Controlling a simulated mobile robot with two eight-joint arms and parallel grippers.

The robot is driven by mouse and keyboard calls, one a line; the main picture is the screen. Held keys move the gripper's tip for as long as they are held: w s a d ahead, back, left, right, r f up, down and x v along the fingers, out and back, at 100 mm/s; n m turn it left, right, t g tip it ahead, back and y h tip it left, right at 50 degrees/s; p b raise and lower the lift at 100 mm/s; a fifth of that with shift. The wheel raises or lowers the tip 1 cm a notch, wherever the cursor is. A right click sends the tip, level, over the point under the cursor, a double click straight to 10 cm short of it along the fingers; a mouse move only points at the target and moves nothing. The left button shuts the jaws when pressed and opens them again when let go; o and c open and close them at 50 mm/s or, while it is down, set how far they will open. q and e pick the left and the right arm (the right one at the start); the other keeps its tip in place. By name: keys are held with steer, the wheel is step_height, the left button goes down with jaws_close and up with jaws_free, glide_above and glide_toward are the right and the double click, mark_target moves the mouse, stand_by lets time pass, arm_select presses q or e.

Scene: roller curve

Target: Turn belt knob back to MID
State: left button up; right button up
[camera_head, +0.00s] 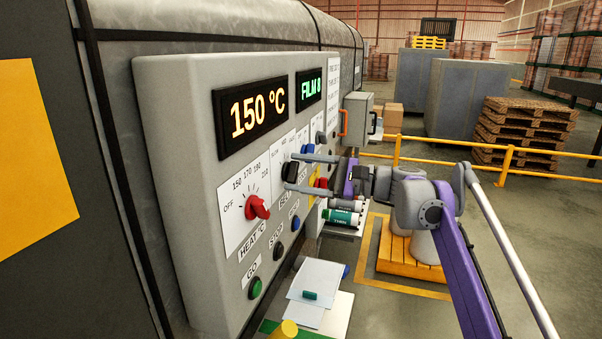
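The grey control panel (180,120) fills the left middle, seen at a slant. A black knob (290,173) sits on its middle scale plate, above a label that seems to read BELT. My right gripper (291,172) reaches in from the right, its two grey fingers level and apart, one above and one below the black knob. I cannot tell whether they press on it. The fingers hide part of the plate, and the knob's setting cannot be read. My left gripper is out of view.
The panel also bears a red HEAT knob (257,207), a green GO button (255,288), a black STOP button (278,251) and a blue button (294,223). Yellow railings (450,150) stand behind my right arm.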

steer(key=c, duration=0.9)
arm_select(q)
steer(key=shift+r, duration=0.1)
arm_select(e)
steer(key=shift+c, duration=0.2)
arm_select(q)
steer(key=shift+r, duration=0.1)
arm_select(e)
steer(key=n+p, duration=0.2)
steer(key=n, duration=0.2)
steer(key=shift+r+p, duration=0.1)
steer(key=shift+p, duration=0.25)
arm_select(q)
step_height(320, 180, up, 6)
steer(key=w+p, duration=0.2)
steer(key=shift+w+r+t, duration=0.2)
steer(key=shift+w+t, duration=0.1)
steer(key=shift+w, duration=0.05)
arm_select(e)
steer(key=shift+f+n, duration=0.15)
steer(key=shift+n, duration=0.85)
steer(key=shift+f+n, duration=0.1)
steer(key=shift+n, duration=0.9)
steer(key=o, duration=1.4)
